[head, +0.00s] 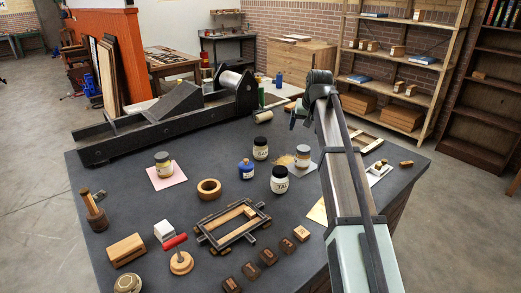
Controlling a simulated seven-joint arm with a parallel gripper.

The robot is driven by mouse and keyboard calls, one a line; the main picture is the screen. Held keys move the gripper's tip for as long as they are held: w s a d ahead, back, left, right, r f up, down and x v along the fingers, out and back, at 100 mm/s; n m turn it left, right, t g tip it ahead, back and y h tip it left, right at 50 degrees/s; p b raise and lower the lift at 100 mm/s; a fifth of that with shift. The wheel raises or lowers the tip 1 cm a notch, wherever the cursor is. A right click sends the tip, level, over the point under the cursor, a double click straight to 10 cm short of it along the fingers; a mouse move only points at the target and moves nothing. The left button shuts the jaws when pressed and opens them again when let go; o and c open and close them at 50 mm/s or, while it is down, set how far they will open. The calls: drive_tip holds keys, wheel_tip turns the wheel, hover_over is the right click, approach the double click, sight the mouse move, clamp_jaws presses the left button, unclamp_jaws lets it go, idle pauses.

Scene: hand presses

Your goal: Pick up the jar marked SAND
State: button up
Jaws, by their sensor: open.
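Several jars stand upright on the dark table. A black-capped jar (261,150) near the middle has a label that seems to begin "SA"; the rest is unclear. A larger black-capped jar (280,184) in front of it reads "TAL". A jar with a yellowish top (303,156) is at the edge of a white sheet, beside tan grains. A similar jar (163,164) stands on a pink sheet; its marking is too small to read. My gripper (293,121) is open, above the table behind and right of the "SA" jar, apart from the jars. Its fingers are partly hidden.
A long black press (130,135) with a roller lies along the back left. A blue bottle (246,169) and a wooden ring (209,188) are near the jars. A wooden frame (233,222) and several blocks fill the front. My arm hides part of the right side.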

drive_tip(key=m, duration=0.1)
drive_tip(key=m+t+y, duration=0.7)
drive_tip(key=m, duration=2.1)
hover_over(264, 142)
drive_tip(key=f, duration=1.1)
drive_tip(key=shift+s+f, duration=0.2)
drive_tip(key=shift+f, duration=0.15)
drive_tip(key=shift+x, duration=2.5)
drive_tip(key=shift+d, duration=0.1)
drive_tip(key=shift+c, duration=0.4)
